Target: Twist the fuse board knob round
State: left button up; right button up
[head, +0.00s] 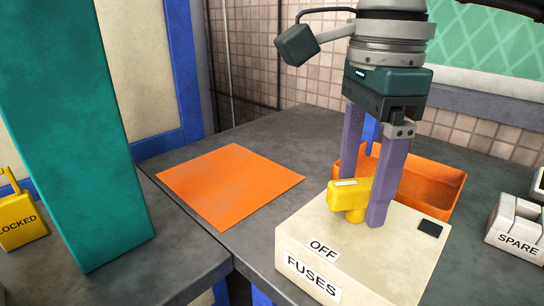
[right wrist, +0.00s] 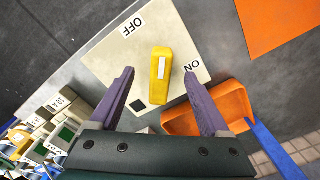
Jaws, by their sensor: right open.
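The fuse board (head: 300,250) is a cream box labelled FUSES and OFF, standing on the grey bench. Its yellow knob (head: 349,196) has a white mark on top. The right wrist view shows the knob (right wrist: 160,72) with OFF at the upper left of the board and ON at the lower right. My right gripper (head: 366,192) points down over the board, open, with one purple finger on each side of the knob. In the right wrist view, a gap shows between the knob and each finger. My left gripper is not in view.
An orange bin (head: 435,190) stands close behind the board. An orange mat (head: 230,185) lies flat to the left. A tall teal block (head: 75,140) and a yellow LOCKED piece (head: 20,222) are at far left. A SPARE block (head: 517,235) stands at right.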

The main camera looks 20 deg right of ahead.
jog(key=shift+r+p, duration=0.5)
jog(key=shift+r, duration=0.1)
notch_tip(320, 180, up, 6)
jog(key=p, duration=0.4)
jog(key=shift+f, duration=0.1)
jog(key=shift+c, duration=0.2)
